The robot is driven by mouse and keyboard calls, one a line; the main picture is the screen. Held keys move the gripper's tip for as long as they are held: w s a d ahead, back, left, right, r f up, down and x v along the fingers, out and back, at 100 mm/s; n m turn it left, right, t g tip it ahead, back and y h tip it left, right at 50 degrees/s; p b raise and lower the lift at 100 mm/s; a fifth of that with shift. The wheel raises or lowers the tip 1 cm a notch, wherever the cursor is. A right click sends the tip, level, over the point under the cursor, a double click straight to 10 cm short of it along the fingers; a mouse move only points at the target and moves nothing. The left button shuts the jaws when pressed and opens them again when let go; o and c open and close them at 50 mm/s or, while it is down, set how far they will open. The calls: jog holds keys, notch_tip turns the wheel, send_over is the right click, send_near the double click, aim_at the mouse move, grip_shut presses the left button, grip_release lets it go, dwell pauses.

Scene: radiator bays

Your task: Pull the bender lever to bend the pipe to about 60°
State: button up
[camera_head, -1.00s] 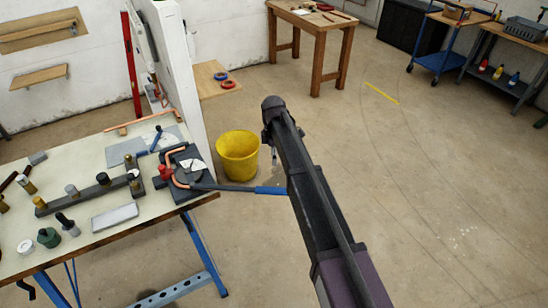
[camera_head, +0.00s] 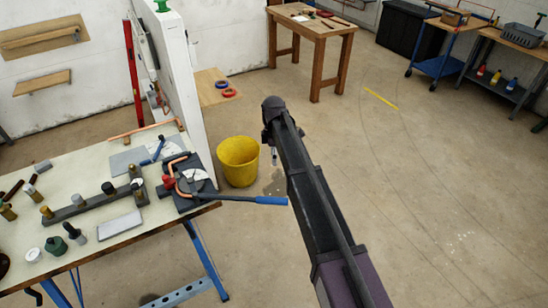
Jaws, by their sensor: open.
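The bender (camera_head: 193,184) is a dark block with a white dial, near the right edge of the workbench. A copper pipe (camera_head: 171,168) curves around its left side. The lever (camera_head: 238,198) sticks out to the right past the bench edge and ends in a blue grip (camera_head: 268,200). The grip's right end meets the outline of my arm in the picture; I cannot tell whether they touch. My gripper (camera_head: 274,158) shows only as a small tip below the arm's far end, above the blue grip in the picture. It is open, with nothing seen in it.
The workbench (camera_head: 90,176) holds a dark bar with several knobs, a grey plate (camera_head: 119,225) and small tools. A yellow bucket (camera_head: 238,162) stands on the floor just behind the lever. A white panel (camera_head: 172,75) rises behind the bench.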

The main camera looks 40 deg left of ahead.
jog(key=shift+r, duration=0.45)
